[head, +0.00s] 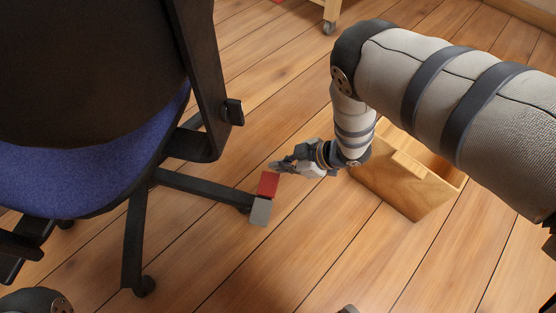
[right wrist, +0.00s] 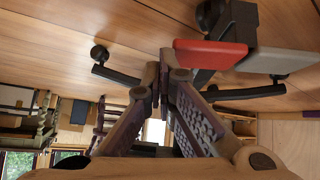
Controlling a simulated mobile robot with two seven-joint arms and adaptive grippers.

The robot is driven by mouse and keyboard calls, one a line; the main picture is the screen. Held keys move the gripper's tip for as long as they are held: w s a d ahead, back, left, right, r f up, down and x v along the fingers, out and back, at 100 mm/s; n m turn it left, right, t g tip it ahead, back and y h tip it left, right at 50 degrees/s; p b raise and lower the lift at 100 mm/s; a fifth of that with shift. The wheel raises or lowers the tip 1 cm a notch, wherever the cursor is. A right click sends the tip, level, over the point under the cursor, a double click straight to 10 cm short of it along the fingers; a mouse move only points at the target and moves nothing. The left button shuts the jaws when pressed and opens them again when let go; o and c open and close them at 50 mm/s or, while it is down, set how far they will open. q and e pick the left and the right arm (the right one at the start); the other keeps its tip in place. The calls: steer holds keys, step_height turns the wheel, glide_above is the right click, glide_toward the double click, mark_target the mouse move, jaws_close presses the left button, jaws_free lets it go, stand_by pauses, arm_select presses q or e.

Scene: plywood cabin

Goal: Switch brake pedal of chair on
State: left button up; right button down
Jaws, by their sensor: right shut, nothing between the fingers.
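The office chair (head: 85,175) with a blue seat and black back stands at the left of the head view. At the end of one of its base legs is the brake pedal, with a red part (head: 268,184) and a grey part (head: 260,211). My right gripper (head: 276,165) is shut and empty, close beside the far edge of the red part. In the right wrist view, the shut fingertips (right wrist: 163,76) are left of the red pedal part (right wrist: 210,53), with the grey part (right wrist: 280,61) further right. Contact cannot be told. My left gripper is not in view.
An open wooden box (head: 405,183) stands on the floor under my right arm. A wheeled wooden leg (head: 331,12) is at the top. The plank floor (head: 330,255) in front of the pedal is clear. Other chair legs spread out at the left.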

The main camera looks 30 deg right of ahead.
arm_select(q)
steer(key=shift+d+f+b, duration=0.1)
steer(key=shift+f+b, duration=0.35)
steer(key=shift+b, duration=0.1)
arm_select(e)
steer(key=shift+w+d+f, duration=0.15)
steer(key=shift+f, duration=0.35)
steer(key=shift+w+d+f, duration=0.1)
steer(key=shift+f, duration=0.4)
